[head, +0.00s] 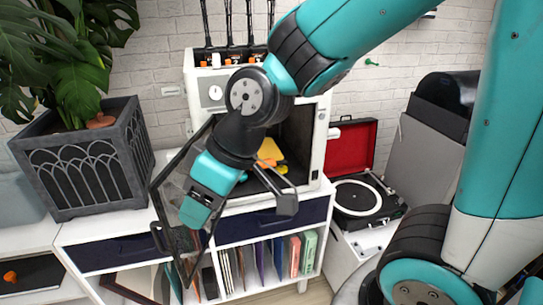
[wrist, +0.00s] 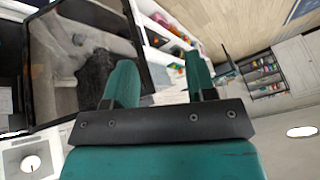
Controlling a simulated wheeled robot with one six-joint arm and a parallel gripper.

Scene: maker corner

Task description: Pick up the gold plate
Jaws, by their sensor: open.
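A yellow-gold piece (head: 271,150), which looks like the gold plate, is inside the dark chamber of the white machine (head: 325,140). My arm covers its left side, so its full outline is hidden. My gripper (head: 195,212) is in front of the machine, lower and to the left of the gold piece and apart from it, by the glass door. In the wrist view my gripper (wrist: 160,78) shows two teal fingers apart, with nothing held between them. The gold piece does not show in the wrist view.
The machine's glass door (head: 165,190) stands swung open to the left; its dark frame (wrist: 30,75) is close beside my fingers. A planter (head: 85,165) stands left, and a record player (head: 360,195) stands right. Records (head: 265,260) fill the shelf below.

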